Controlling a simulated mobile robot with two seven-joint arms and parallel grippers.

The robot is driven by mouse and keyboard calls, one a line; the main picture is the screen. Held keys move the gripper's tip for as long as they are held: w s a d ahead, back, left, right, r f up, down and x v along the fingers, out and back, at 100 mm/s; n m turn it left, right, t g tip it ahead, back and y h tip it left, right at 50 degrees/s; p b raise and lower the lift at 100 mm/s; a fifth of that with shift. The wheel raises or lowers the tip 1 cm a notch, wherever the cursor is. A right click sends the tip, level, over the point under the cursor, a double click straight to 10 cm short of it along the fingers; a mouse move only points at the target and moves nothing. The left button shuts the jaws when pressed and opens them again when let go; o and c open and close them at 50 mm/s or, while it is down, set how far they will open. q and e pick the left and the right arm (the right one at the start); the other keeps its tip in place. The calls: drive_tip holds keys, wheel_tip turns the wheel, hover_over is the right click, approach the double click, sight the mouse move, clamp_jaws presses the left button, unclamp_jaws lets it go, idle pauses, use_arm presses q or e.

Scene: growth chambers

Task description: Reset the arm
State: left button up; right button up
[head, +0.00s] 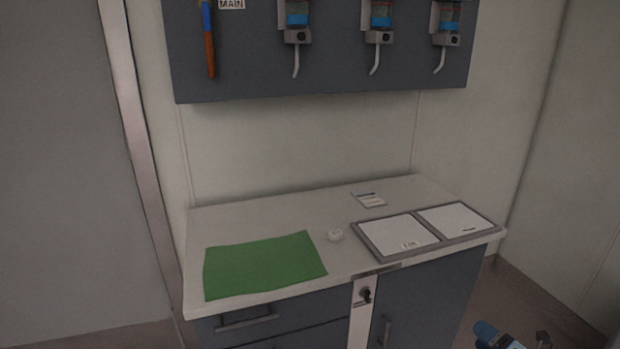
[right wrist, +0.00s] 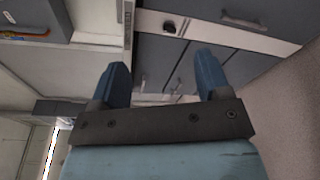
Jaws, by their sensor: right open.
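My right gripper (head: 498,337) shows only in part at the bottom right corner of the head view, low in front of the counter's right end. In the right wrist view its two blue fingers (right wrist: 163,74) stand wide apart with nothing between them. The grey cabinet fronts and handles lie beyond the fingers, with no contact visible. My left gripper is not in view.
A grey wall panel (head: 330,78) holds several dispensers above. Floor (head: 540,300) shows right of the cabinet.

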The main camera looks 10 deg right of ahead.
drive_tip(key=s+a+f+m+g, duration=0.4)
drive_tip(key=s+a+m, duration=0.45)
drive_tip(key=a, duration=0.35)
drive_tip(key=s+a+f+m+g, duration=0.3)
drive_tip(key=s+a+m, duration=0.55)
drive_tip(key=a, duration=0.35)
drive_tip(key=w+a+r+m+t, duration=0.15)
drive_tip(key=a+m, duration=0.35)
drive_tip(key=a, duration=0.6)
use_arm(q)
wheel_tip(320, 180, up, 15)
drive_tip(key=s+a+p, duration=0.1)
drive_tip(key=p, duration=1.9)
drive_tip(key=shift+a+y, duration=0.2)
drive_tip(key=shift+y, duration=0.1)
use_arm(e)
wheel_tip(320, 180, up, 16)
drive_tip(key=d, duration=0.1)
drive_tip(key=shift+s+d+f+h, duration=0.2)
drive_tip(key=shift+s+d+h, duration=0.1)
drive_tip(key=shift+s+d, duration=0.1)
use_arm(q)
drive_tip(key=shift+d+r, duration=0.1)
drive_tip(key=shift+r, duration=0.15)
